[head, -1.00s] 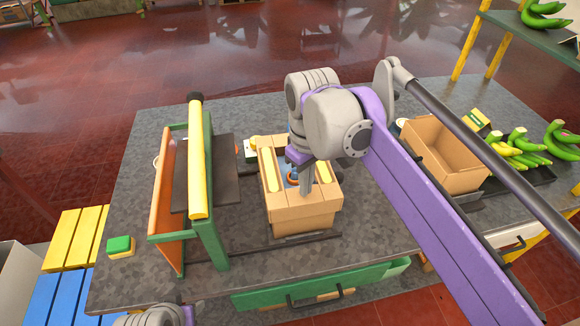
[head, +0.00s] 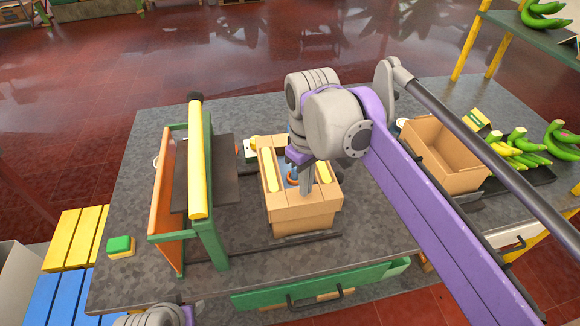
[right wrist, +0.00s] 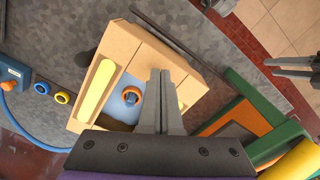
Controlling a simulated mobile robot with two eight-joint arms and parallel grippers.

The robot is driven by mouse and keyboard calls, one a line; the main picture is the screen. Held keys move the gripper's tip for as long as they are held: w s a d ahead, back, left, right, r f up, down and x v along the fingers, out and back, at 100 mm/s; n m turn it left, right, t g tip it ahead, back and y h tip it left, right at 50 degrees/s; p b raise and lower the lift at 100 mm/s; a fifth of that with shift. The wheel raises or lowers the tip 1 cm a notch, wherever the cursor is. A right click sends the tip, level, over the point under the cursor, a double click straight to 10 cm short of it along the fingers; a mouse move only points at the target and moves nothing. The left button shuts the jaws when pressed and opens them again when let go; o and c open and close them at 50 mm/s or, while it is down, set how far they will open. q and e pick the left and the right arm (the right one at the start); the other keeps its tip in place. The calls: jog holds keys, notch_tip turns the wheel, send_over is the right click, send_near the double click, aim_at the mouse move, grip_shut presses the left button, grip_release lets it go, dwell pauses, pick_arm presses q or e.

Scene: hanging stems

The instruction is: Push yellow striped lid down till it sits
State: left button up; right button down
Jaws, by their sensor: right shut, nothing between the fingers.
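The cardboard lid with two yellow stripes (head: 270,171) lies on top of a cardboard box (head: 303,226) near the middle of the counter. It also shows in the right wrist view (right wrist: 97,88). A blue patch with an orange ring (right wrist: 132,95) shows between the stripes. My right gripper (head: 306,192) is shut and empty, pointing down at the lid's near right part; its fingers (right wrist: 160,75) cover part of the right stripe. I cannot tell whether the fingertips touch the lid or whether a gap is left under it. A grey part of my left arm shows at the bottom left; its jaws are unclear.
A green frame with a yellow roller (head: 197,160) stands left of the box. An open cardboard box (head: 450,178) and bananas (head: 516,150) are on the right. A green button block (head: 120,246) sits at the left edge. Counter is bare at the front.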

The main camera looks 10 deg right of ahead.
pick_arm(q)
jog(key=shift+s+f+b, duration=0.1)
jog(key=shift+f+b, duration=0.4)
jog(key=shift+f, duration=0.05)
pick_arm(e)
jog(key=shift+f, duration=0.9)
pick_arm(q)
jog(key=shift+r, duration=0.25)
pick_arm(e)
jog(key=shift+f, duration=0.5)
dwell(2.4)
jog(key=shift+r+p, duration=2.15)
jog(key=shift+r, duration=0.6)
pick_arm(q)
notch_tip(320, 180, up, 8)
jog(key=w+p, duration=0.2)
jog(key=shift+w+f, duration=0.2)
jog(key=shift+w, duration=0.05)
pick_arm(e)
notch_tip(320, 180, up, 4)
jog(key=shift+f, duration=0.2)
pick_arm(q)
jog(key=shift+s, duration=0.1)
pick_arm(e)
jog(key=shift+s+f, duration=0.1)
